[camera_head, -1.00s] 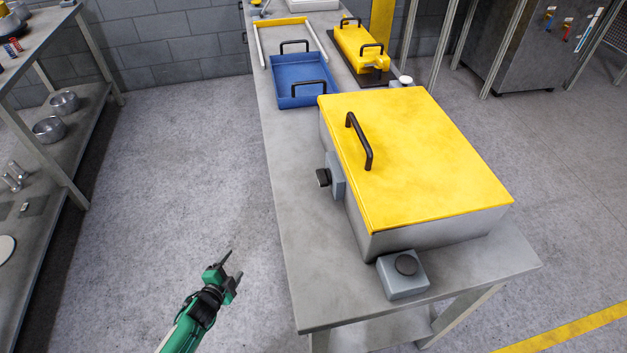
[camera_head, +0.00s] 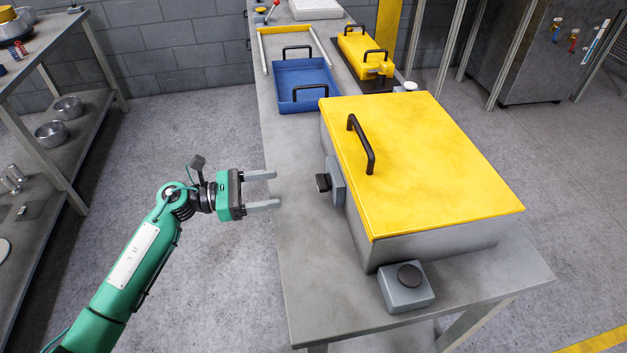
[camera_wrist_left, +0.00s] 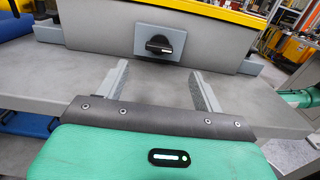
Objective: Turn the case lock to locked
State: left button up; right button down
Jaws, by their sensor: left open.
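The case (camera_head: 430,170) is a grey box with a closed yellow lid and a black handle, standing on the grey table. Its lock is a black knob (camera_head: 323,182) on a grey plate on the case's left side. In the left wrist view the lock knob (camera_wrist_left: 159,45) faces the camera, its grip lying roughly crosswise. My left gripper (camera_head: 262,190) is open and empty at the table's left edge, its fingers pointing at the knob with a gap between. In the left wrist view the fingers (camera_wrist_left: 159,84) sit below the knob, one on each side.
A grey box with a round black knob (camera_head: 406,288) stands at the case's front corner. A blue tray (camera_head: 304,88) and a small yellow case (camera_head: 362,48) sit farther back on the table. A shelf (camera_head: 60,130) stands at the left; the floor between is clear.

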aim_at(323, 182)
pick_arm(q)
jog(key=d, duration=0.3)
jog(key=w+d+p, duration=0.1)
jog(key=d, duration=0.3)
jog(key=w+d, duration=0.1)
jog(key=d, duration=0.2)
jog(key=shift+d+p, duration=0.25)
jog(key=shift+p, duration=0.1)
pick_arm(e)
notch_tip(323, 182, down, 6)
jog(key=s, duration=0.1)
jog(key=shift+s+d, duration=0.35)
jog(key=shift+d, duration=0.1)
pick_arm(q)
jog(key=c, duration=1)
